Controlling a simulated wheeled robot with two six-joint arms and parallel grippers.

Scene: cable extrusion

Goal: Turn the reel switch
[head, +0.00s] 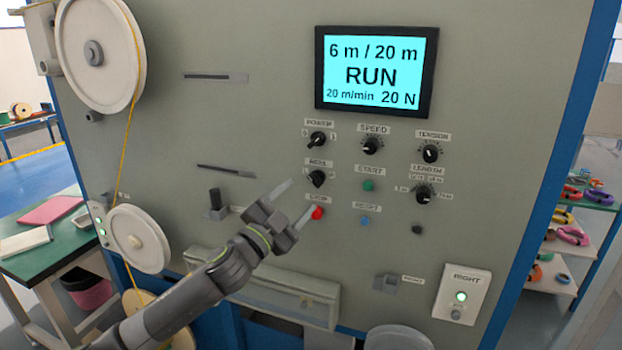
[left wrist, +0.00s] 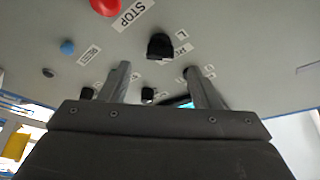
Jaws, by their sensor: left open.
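The reel switch (head: 316,178) is a black knob with a white pointer on the grey panel, below the power knob (head: 317,139). My left gripper (head: 297,200) is in front of the panel, just left of and below the switch, its two fingers open and empty. In the left wrist view a black knob (left wrist: 160,46), which looks like the reel switch, lies just beyond the gap between the open fingertips (left wrist: 156,70). The fingers do not visibly touch it. My right gripper is not in view.
The red stop button (head: 318,213) sits close below the switch, near one finger. The green start button (head: 368,185), blue reset button (head: 365,220) and length knob (head: 424,193) are to the right. The screen (head: 374,72) reads RUN, 6 m / 20 m. Yellow cable runs over white wheels (head: 100,52) at left.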

